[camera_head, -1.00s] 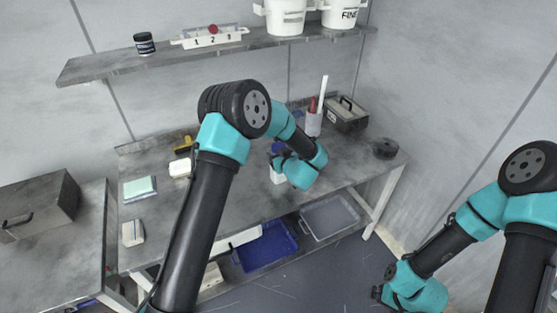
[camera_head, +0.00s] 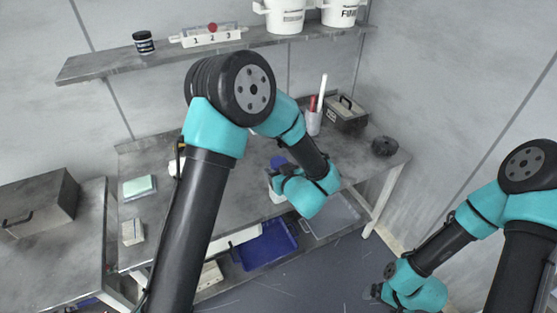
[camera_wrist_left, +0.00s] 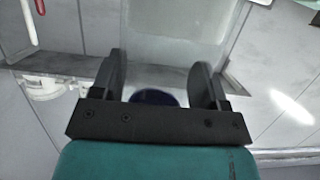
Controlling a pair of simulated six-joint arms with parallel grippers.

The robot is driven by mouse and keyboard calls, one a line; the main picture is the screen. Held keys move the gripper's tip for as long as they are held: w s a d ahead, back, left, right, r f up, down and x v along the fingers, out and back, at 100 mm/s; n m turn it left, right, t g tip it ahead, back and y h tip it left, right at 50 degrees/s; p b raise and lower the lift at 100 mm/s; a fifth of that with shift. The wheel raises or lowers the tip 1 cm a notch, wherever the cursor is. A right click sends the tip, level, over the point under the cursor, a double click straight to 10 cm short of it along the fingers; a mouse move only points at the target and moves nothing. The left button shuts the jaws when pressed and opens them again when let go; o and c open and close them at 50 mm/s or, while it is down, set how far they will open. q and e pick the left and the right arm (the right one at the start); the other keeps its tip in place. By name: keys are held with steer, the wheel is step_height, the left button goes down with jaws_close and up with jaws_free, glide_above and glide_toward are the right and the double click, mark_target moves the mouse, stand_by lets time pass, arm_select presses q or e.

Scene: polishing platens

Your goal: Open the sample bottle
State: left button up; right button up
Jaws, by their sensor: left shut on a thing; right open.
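The sample bottle (camera_head: 271,188) is white with a blue cap (camera_head: 278,162). In the head view it is at the front part of the bench, partly hidden by my left gripper. My left gripper (camera_head: 276,184) is shut on the bottle's body, below the cap. In the left wrist view a dark blue round cap (camera_wrist_left: 155,97) shows between the two black fingers. I cannot tell whether the bottle is clear of the bench. My right gripper (camera_head: 377,292) is open and empty, low at the right, away from the bench.
On the bench (camera_head: 228,213) are a pen cup (camera_head: 313,123), a grey toolbox (camera_head: 346,113), a black round item (camera_head: 385,147) and a green-topped block (camera_head: 139,187). A blue tray (camera_head: 266,247) and a grey tray (camera_head: 334,217) lie below. A shelf (camera_head: 100,68) runs above.

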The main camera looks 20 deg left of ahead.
arm_select(q)
steer(key=shift+s+d+r, duration=0.1)
steer(key=shift+s+d, duration=0.1)
steer(key=shift+s, duration=0.4)
steer(key=shift+s+d+r, duration=0.1)
steer(key=shift+s+d, duration=0.05)
steer(key=shift+s, duration=0.4)
steer(key=w+a+m+t+h, duration=0.1)
steer(key=a, duration=0.1)
steer(key=w+a+r+m+t+h, duration=0.1)
steer(key=w+a+m+h, duration=0.1)
steer(key=shift+w+h, duration=0.15)
steer(key=shift+h, duration=0.15)
steer(key=shift+w+a+r+m+t+h, duration=0.15)
steer(key=shift+a+m+t+h, duration=0.1)
steer(key=shift+m+h, duration=0.2)
steer(key=shift+w+a+r+m+t+h, duration=0.15)
steer(key=shift+m+t+h, duration=0.1)
steer(key=shift+m+h, duration=0.2)
steer(key=shift+d, duration=0.15)
steer(key=s+d+r+m+h, duration=0.1)
steer(key=s+d+m+h, duration=0.1)
steer(key=d, duration=0.3)
steer(key=s+d+r+m+h, duration=0.1)
steer(key=s+d+m+h, duration=0.1)
steer(key=d, duration=0.4)
steer(key=shift+s+d+r+m+t+h, duration=0.25)
steer(key=shift+s+h, duration=0.35)
steer(key=shift+h, duration=0.3)
